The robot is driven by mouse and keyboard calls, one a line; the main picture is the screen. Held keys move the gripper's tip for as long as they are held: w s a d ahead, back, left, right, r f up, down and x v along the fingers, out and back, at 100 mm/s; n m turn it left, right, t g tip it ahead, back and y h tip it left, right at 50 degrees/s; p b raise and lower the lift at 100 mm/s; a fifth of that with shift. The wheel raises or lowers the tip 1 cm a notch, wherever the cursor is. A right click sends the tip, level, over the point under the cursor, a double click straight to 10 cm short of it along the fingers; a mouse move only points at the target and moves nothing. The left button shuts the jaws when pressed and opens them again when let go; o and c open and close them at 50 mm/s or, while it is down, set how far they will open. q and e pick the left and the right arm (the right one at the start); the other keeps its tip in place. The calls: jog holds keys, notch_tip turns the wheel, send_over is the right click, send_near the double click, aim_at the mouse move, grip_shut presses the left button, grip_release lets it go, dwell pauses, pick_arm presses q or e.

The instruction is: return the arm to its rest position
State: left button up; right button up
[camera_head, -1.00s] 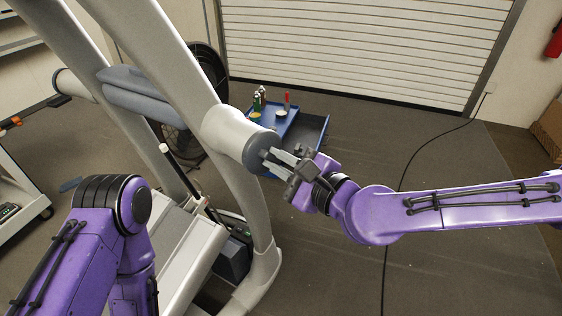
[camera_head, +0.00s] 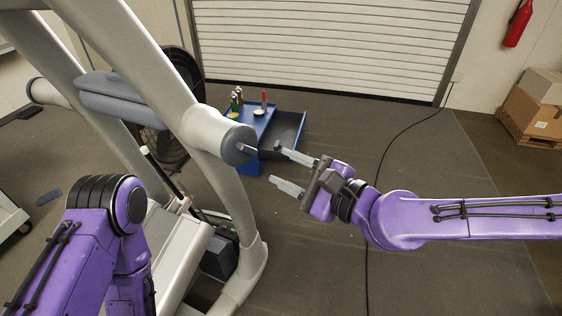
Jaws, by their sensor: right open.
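My right arm (camera_head: 470,217), purple with black cables, comes in from the right edge. Its gripper (camera_head: 284,170) is open and empty, with its two grey fingers spread apart. The fingertips point left toward the round end cap (camera_head: 238,144) of the elliptical machine and stand apart from it. A small grey peg (camera_head: 246,149) sticks out of the cap's face. My left arm (camera_head: 92,225) is folded at the lower left, and its gripper is out of view.
The elliptical frame (camera_head: 150,75) fills the left. Behind it stand a blue tool cart (camera_head: 265,128) with an open drawer and a black fan (camera_head: 170,142). A black cable (camera_head: 369,230) crosses the floor. Boxes (camera_head: 533,110) stand at the far right.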

jog(key=shift+s+d, duration=0.3)
jog(key=shift+d, duration=0.15)
jog(key=shift+f, duration=0.1)
jog(key=shift+d, duration=0.15)
